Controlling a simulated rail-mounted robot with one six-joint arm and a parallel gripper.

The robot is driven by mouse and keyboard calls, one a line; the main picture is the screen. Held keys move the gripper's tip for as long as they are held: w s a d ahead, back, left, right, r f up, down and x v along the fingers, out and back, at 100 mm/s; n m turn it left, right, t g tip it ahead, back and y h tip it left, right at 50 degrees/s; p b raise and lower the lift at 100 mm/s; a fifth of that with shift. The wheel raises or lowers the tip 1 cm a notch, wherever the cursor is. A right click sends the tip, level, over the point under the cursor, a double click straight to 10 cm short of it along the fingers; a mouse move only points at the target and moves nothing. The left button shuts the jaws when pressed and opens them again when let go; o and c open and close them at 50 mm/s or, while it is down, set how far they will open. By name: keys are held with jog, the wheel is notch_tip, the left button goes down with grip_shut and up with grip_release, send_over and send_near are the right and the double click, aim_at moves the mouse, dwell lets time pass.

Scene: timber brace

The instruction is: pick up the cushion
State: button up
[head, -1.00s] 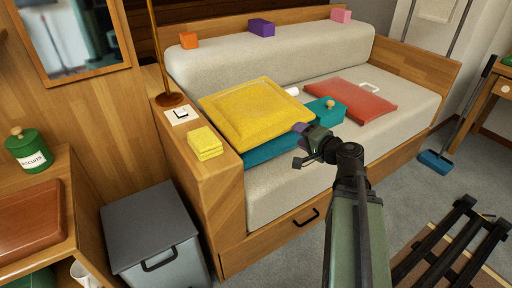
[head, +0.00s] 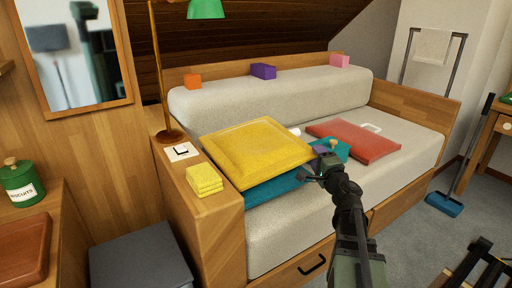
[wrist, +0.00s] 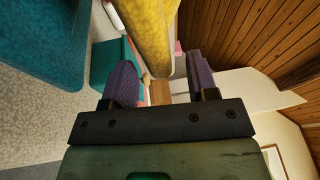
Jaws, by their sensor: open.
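The yellow cushion (head: 257,150) lies nearly flat on the sofa, on top of a teal cushion (head: 268,189). My gripper (head: 322,157) is at the right corner of the yellow cushion in the head view. In the wrist view my gripper (wrist: 162,80) is open, its two purple-padded fingers apart. The yellow cushion (wrist: 150,28) shows there with its edge in line with the gap between the fingers. I cannot tell whether the edge is inside the gap. The teal cushion (wrist: 40,40) is at the upper left there.
A teal box (head: 335,149) sits just behind my gripper. A red flat case (head: 355,142) with a white handle lies farther right on the seat. Yellow blocks (head: 204,180) and a lamp (head: 168,134) stand on the left armrest. Small blocks line the backrest.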

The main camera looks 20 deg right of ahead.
jog(key=w, duration=0.3)
jog(key=shift+w+r, duration=0.2)
jog(key=shift+w, duration=0.05)
jog(key=shift+s, duration=0.1)
grip_shut()
jog(key=shift+r, duration=0.15)
